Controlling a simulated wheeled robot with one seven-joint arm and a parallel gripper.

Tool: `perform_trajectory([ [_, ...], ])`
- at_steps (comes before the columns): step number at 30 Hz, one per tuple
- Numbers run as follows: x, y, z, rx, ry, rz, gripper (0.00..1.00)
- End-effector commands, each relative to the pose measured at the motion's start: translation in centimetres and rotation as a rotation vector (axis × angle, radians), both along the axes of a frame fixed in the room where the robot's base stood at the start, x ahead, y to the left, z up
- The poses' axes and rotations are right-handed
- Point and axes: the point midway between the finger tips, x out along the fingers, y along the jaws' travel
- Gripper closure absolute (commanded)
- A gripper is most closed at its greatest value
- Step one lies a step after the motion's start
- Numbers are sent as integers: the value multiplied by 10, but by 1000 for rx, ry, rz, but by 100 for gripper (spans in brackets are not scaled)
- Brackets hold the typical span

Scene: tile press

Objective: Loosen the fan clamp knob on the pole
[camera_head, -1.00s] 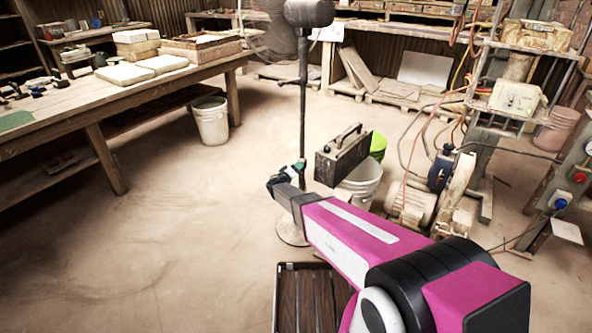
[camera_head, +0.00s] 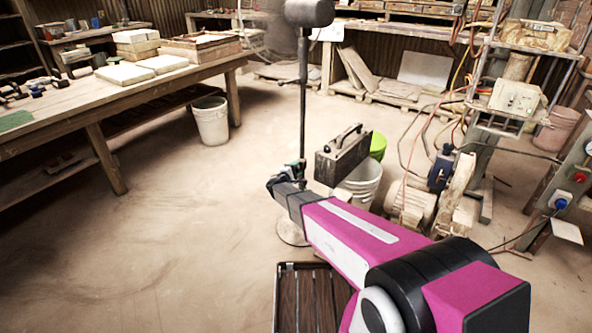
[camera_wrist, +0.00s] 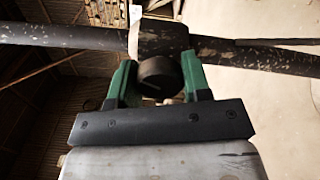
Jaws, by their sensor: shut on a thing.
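The fan's dark pole (camera_head: 303,95) stands upright on a round pale base (camera_head: 292,232), with the fan's dark motor housing (camera_head: 309,13) at its top. In the wrist view the pole (camera_wrist: 60,36) runs across the picture with a clamp collar (camera_wrist: 163,38) around it. A round dark knob (camera_wrist: 158,76) sits by the collar. My gripper (camera_wrist: 158,80), with green fingers, is shut on the knob, one finger at each side. In the head view my gripper (camera_head: 290,172) is at the pole's lower half, and the knob cannot be made out there.
A grey metal case (camera_head: 343,155) and a white bucket (camera_head: 362,182) are just right of the pole. A motor and pump (camera_head: 410,205) stand farther right. A wooden workbench (camera_head: 120,108) is at left.

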Motion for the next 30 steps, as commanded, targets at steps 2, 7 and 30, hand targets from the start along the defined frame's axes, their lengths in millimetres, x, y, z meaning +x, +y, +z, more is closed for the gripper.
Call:
perform_trajectory([
  [2, -1, 1, -1, -59, 40, 1, 80],
  [7, -1, 1, -1, -192, 130, 1, 80],
  [30, -1, 0, -1, -734, 488, 2, 80],
])
